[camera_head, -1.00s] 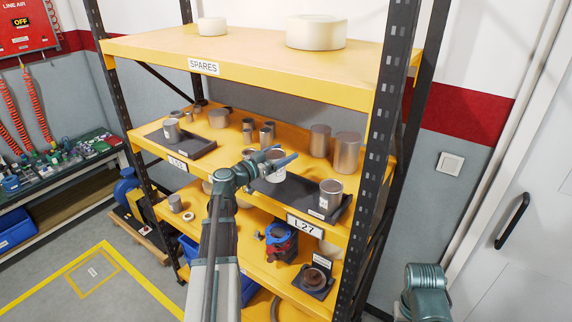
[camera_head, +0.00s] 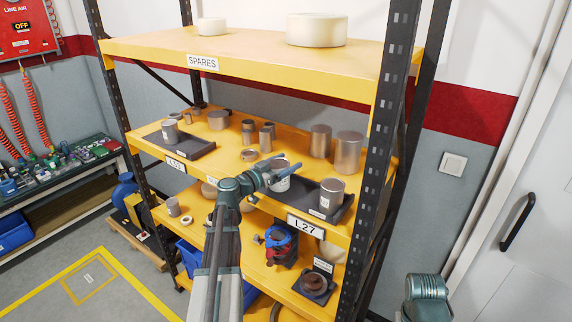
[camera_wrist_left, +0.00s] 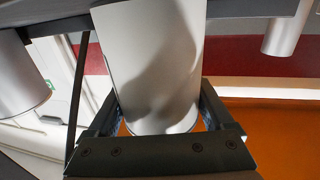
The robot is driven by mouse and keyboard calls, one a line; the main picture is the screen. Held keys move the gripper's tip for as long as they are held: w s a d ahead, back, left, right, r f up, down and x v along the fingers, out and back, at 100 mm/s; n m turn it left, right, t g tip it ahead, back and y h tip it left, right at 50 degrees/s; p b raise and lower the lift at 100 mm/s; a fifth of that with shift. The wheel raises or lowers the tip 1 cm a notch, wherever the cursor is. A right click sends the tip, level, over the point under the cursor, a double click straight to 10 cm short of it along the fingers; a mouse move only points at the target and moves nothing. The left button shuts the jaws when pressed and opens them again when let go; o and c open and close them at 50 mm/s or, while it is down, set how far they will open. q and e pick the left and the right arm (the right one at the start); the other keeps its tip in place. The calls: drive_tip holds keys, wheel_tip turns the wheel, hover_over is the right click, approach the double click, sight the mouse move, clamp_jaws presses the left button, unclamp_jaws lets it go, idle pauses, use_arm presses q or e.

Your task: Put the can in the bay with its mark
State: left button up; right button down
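My left gripper (camera_head: 272,173) is around a grey metal can (camera_head: 281,182) at the front of the yellow middle shelf, with a finger on either side. In the left wrist view the can (camera_wrist_left: 155,65) fills the space between the fingers (camera_wrist_left: 158,125), which look closed on it. I see no mark on its visible side there. A dark tray (camera_head: 318,208) above the L27 label (camera_head: 305,226) holds another can (camera_head: 331,192) at its right. A second dark tray (camera_head: 195,146) at the left, above a hard-to-read label (camera_head: 175,164), holds a can (camera_head: 170,131).
Several metal cylinders, including a large one (camera_head: 349,151), stand behind the trays. A black rack post (camera_head: 385,130) bounds the shelf at right. The top shelf (camera_head: 250,62) hangs above. A blue and red device (camera_head: 281,243) stands on the shelf below.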

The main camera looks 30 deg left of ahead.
use_arm(q)
drive_tip(key=shift+o, duration=1)
drive_tip(key=shift+r+p, duration=0.25)
drive_tip(key=shift+p, duration=0.1)
drive_tip(key=v, duration=1.2)
drive_tip(key=shift+s+f, duration=0.1)
drive_tip(key=shift+f, duration=0.05)
